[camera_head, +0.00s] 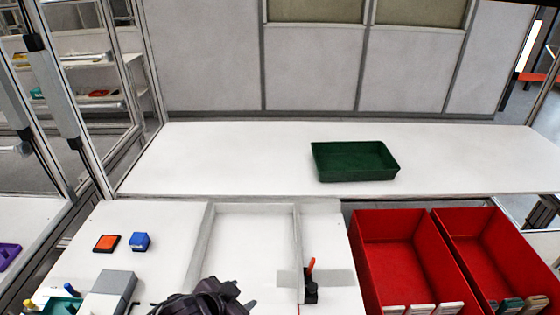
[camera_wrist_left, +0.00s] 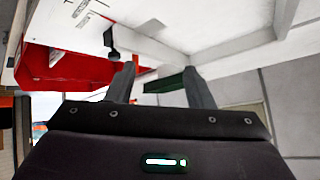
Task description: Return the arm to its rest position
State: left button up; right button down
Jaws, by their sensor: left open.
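My left gripper (camera_head: 205,300) shows as a dark shape at the bottom edge of the head view, over the front of the white worktable. Its lower part is cut off there. In the left wrist view its two fingers (camera_wrist_left: 160,74) stand apart with nothing between them in their grip. A green tray edge shows beyond the fingers. No helmet shell can be made out. My right gripper is in neither view.
A dark green tray (camera_head: 355,174) stands on the white back table (camera_head: 230,150). Two red bins (camera_head: 400,250) are at the lower right. An orange block (camera_head: 106,243), a blue block (camera_head: 140,241) and a grey box (camera_head: 110,290) are at left. A red-handled clamp (camera_head: 311,285) stands right of the gripper.

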pick_arm(q)
jog(key=s+a+r+n+g+y, duration=0.1)
jog(key=s+a+n+g+y, duration=0.5)
jog(key=s+a, duration=0.6)
jog(key=s+d+f+n+h+b, duration=0.1)
jog(key=s+f, duration=0.1)
jog(key=f, duration=1.5)
jog(key=s+d+f+h+b, duration=0.1)
jog(key=s+f+b, duration=0.1)
jog(key=f, duration=1.5)
jog(key=s+a+f, duration=0.1)
jog(key=s+f, duration=0.8)
jog(key=s+a+f+g+b, duration=0.1)
jog(key=s+a+f, duration=0.1)
jog(key=s+f, duration=0.7)
jog(key=shift+s+a, duration=0.3)
jog(key=shift+s, duration=0.2)
jog(key=shift+d, duration=0.1)
